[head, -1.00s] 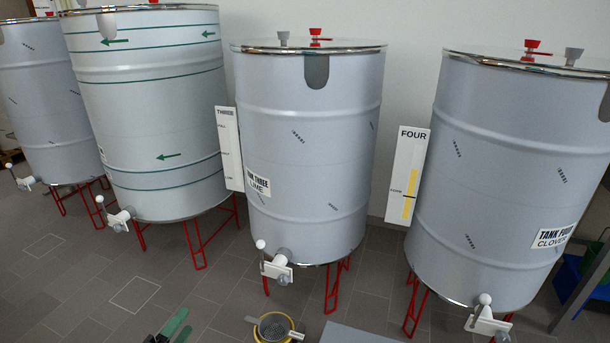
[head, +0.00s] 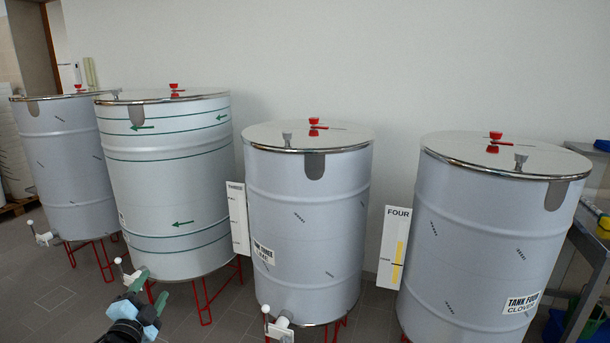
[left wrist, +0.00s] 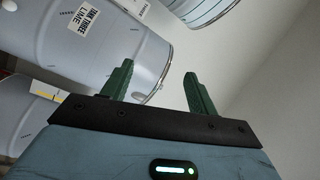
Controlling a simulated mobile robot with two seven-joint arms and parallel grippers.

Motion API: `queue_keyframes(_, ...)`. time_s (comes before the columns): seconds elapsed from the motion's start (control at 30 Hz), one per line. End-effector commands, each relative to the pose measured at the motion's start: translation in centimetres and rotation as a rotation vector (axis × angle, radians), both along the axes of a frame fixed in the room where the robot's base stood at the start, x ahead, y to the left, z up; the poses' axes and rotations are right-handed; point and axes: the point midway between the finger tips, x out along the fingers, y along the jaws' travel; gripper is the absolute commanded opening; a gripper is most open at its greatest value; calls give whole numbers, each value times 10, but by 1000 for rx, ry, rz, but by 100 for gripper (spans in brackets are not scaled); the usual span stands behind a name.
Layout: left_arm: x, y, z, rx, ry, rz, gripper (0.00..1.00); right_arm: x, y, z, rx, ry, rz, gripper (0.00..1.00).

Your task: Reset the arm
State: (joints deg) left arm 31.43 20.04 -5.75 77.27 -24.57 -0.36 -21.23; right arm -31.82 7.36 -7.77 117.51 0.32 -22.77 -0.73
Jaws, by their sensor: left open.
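My left gripper (head: 151,288) is at the lower left of the head view, in front of the green-banded tank (head: 168,185). Its two green fingers stand apart and show open in the left wrist view (left wrist: 158,75), with nothing between them. The tank labelled "Tank Three Lime" (head: 310,225) stands to its right in the head view. That tank also shows, tilted, at the upper left of the left wrist view (left wrist: 50,45). My right gripper is in neither view.
The tank labelled "Tank Four Clover" (head: 475,240) stands at the right, and another tank (head: 68,160) at the far left. The tanks stand on red legs, some with white taps low in front. A table (head: 590,240) is at the right edge. Grey floor (head: 60,310) lies open at lower left.

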Motion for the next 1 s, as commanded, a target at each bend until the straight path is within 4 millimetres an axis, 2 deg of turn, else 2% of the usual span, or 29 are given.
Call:
queue_keyframes(0.2,0,19,-29,-454,143,97,59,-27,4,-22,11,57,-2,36)
queue_keyframes(0.43,-11,19,-68,-832,285,180,59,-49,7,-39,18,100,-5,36)
queue_keyframes(0.67,-63,-14,-128,-835,378,166,59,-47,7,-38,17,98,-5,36)
queue_keyframes(0.77,-93,-31,-155,-846,427,162,59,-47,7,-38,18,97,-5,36)
queue_keyframes(0.87,-132,-50,-185,-863,486,161,59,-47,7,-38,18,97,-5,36)
queue_keyframes(1.0,-202,-80,-225,-897,581,163,59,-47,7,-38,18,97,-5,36)
